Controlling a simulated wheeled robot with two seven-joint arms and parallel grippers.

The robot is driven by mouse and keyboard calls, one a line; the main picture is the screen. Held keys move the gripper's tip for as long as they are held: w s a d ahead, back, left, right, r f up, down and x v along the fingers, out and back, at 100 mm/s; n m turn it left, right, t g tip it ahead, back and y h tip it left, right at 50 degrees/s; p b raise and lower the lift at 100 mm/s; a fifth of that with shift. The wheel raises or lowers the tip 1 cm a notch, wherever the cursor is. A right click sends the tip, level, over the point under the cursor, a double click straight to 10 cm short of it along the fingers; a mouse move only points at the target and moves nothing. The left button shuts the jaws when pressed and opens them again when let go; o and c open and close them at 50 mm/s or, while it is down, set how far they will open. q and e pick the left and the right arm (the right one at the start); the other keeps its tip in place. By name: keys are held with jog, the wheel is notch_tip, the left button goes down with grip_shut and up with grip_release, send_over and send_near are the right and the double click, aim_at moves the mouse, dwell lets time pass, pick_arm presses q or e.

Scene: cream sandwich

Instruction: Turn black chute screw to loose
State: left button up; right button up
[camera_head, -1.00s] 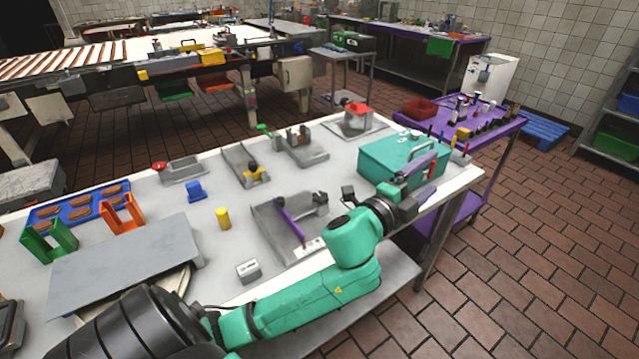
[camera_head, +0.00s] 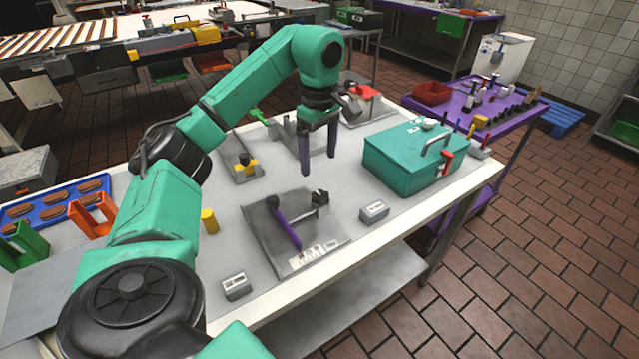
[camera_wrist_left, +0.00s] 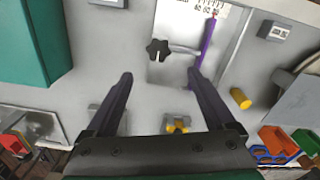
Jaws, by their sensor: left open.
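The black star-shaped screw knob (camera_head: 320,198) stands on the right part of the grey chute plate (camera_head: 300,227), beside a purple bar (camera_head: 288,231). In the left wrist view, the knob (camera_wrist_left: 158,50) is just beyond the fingertips, near the middle of the gap between them. The purple bar (camera_wrist_left: 206,45) is to its right. My left gripper (camera_head: 318,165) hangs above the table with its fingers pointing down, open and empty. Its tips are above and a little behind the knob in the head view, apart from it. My right gripper is not in view.
A teal box (camera_head: 400,162) with a handle stands right of the chute. Small labelled grey blocks (camera_head: 374,212) (camera_head: 236,287) sit in front and to the right. A yellow cylinder (camera_head: 209,220) is at left.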

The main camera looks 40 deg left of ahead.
aim_at(319, 194)
pick_arm(q)
jog(key=f, duration=0.8)
jog(key=shift+a+f, duration=0.25)
jog(key=shift+f, duration=0.15)
jog(key=shift+w+d+f, duration=0.1)
jog(key=shift+d+f, duration=0.05)
jog(key=shift+f, duration=0.5)
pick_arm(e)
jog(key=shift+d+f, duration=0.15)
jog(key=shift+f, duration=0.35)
pick_arm(q)
jog(key=c, duration=1.4)
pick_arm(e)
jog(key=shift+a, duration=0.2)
